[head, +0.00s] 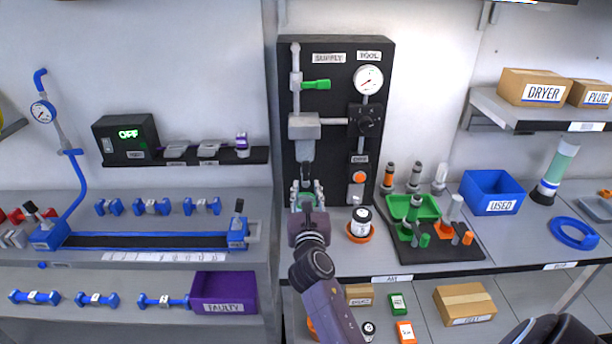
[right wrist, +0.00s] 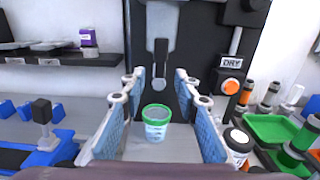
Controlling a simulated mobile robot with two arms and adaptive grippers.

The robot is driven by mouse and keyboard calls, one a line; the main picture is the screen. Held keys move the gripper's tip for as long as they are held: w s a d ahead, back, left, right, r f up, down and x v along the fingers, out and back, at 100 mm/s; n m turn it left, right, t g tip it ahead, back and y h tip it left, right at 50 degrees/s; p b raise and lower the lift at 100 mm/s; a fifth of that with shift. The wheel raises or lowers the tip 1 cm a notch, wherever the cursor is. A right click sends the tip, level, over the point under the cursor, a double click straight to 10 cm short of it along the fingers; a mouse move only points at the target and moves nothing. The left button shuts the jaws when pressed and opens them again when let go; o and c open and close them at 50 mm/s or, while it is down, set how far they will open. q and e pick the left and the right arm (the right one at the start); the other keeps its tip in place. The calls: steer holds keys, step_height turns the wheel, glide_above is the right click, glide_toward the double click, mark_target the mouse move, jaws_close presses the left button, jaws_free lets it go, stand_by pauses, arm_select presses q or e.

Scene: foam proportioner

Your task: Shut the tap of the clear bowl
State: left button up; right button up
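The grey filter block (head: 304,125) is on the black panel, with a dull translucent bowl (head: 306,150) hanging below it. My left gripper is not in view.
A green lever (head: 316,85) sits above on the supply pipe. A grey switch with an orange button (head: 359,178) is right of the bowl. A dark-lidded jar (head: 361,220) stands on an orange dish beside my gripper. A black rack (head: 450,240) with fittings is further right.

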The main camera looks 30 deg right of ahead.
mark_target(306, 177)
steer(key=x, duration=0.6)
steer(key=shift+w+d, duration=0.1)
steer(key=shift+w, duration=0.15)
jaws_close()
